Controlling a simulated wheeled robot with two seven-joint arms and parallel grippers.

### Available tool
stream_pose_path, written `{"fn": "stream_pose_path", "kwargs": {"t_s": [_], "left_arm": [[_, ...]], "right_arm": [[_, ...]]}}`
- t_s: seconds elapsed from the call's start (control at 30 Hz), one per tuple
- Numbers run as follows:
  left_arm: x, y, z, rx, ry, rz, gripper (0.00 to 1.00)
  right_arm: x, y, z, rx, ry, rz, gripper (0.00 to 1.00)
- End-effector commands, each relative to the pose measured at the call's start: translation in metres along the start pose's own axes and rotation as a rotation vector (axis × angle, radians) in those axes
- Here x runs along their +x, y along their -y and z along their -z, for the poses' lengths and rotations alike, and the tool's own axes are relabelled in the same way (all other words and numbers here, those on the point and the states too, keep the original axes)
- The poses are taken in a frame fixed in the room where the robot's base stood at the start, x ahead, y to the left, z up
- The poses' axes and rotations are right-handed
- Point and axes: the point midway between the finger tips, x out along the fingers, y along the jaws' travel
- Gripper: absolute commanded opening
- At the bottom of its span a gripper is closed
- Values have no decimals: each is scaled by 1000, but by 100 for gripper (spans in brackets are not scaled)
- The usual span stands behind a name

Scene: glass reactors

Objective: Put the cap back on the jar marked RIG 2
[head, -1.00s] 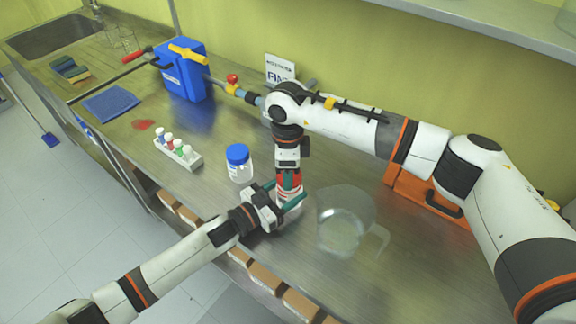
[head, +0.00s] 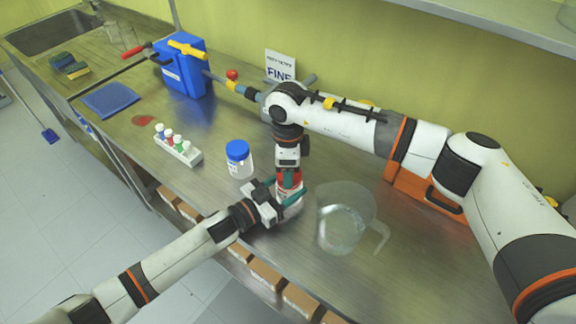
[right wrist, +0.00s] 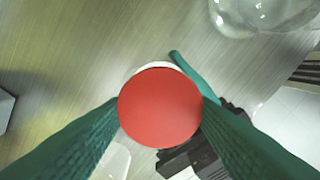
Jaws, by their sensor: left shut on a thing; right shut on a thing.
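A red cap (head: 285,181) is between the fingers of my right gripper (head: 290,172), which points straight down and is shut on it. In the right wrist view the round red cap (right wrist: 160,112) fills the space between the teal fingers. A clear jar (head: 289,209) stands upright on the bench directly under the cap, and my left gripper (head: 282,198) is shut around it from the side. A whitish rim (right wrist: 152,68) shows past the cap's far edge. I cannot tell whether the cap is seated. No mark is readable on this jar.
A jar with a blue cap (head: 238,150) stands close on the left. A clear jug (head: 342,225) is close on the right. A white rack with small vials (head: 180,148) and a blue container (head: 183,75) are further left. An orange case (head: 425,190) lies behind my right arm.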

Motion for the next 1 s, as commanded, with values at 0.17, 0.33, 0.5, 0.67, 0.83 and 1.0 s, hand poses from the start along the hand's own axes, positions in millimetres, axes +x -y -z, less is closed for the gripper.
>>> {"fn": "stream_pose_path", "kwargs": {"t_s": [0.17,0.33,0.5,0.67,0.83,1.0], "left_arm": [[0,0,0,0,0,0,0],[0,0,0,0,0,0,0],[0,0,0,0,-1,0,0],[0,0,0,0,-1,0,0],[0,0,1,0,-1,0,0],[0,0,1,0,-2,0,0]], "right_arm": [[1,0,0,21,0,0,31],[1,-1,0,253,0,1,31],[1,-2,0,620,0,1,31],[1,-2,-1,968,1,2,31],[2,-3,-2,1337,0,3,31],[2,-3,-3,1706,0,6,31]]}}
